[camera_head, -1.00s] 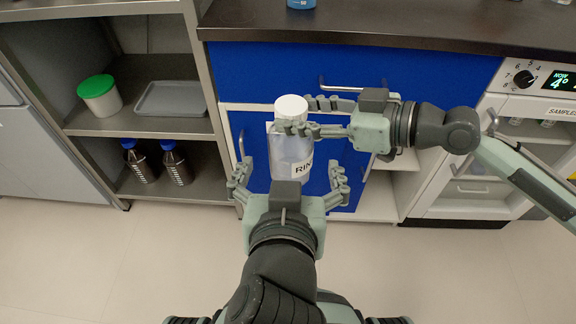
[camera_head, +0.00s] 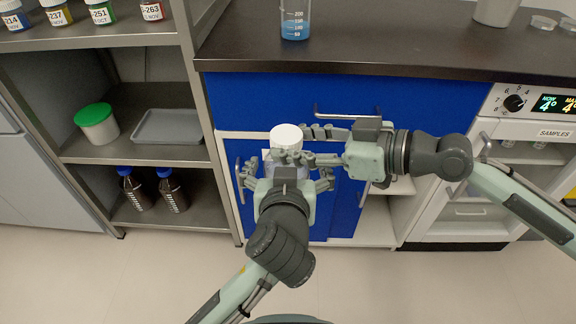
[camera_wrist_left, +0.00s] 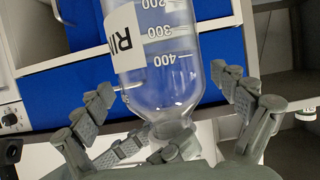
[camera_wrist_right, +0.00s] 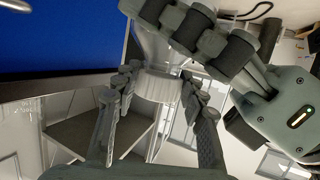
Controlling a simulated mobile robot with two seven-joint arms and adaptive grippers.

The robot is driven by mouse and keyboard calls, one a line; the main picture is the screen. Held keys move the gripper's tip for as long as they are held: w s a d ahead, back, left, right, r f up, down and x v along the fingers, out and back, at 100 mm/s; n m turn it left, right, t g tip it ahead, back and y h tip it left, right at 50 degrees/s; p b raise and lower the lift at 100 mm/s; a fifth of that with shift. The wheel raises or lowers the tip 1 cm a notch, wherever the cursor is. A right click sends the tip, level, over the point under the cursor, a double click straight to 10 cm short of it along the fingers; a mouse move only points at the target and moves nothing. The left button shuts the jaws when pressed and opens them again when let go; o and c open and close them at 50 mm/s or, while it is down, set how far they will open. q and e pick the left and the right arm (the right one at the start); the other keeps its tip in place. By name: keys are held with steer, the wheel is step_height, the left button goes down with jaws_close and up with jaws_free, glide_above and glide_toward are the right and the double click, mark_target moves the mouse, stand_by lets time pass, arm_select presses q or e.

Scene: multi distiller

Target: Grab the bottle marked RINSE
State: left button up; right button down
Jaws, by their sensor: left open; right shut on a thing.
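The bottle marked RINSE is clear with a white cap (camera_head: 286,135) in the head view, upright in front of the blue cabinet. Gaps show between the fingers and glass. The lower body is hidden in the head view.
A dark counter (camera_head: 400,45) carries a beaker of blue liquid (camera_head: 295,22). Blue cabinet doors with a handle (camera_head: 345,112) stand behind the bottle. Left shelves hold a green-lidded tub (camera_head: 97,125), a grey tray (camera_head: 168,127) and brown bottles (camera_head: 172,188). The floor is clear.

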arm_select(q)
steer(key=shift+c, duration=0.2)
arm_select(e)
steer(key=shift+r, duration=0.2)
arm_select(q)
steer(key=c, duration=1.9)
arm_select(e)
steer(key=c, duration=1.2)
jaws_free()
steer(key=shift+a, duration=0.1)
arm_select(q)
steer(key=shift+r, duration=0.15)
steer(key=shift+c, duration=0.2)
arm_select(e)
steer(key=o, duration=0.4)
steer(key=shift+f, duration=0.1)
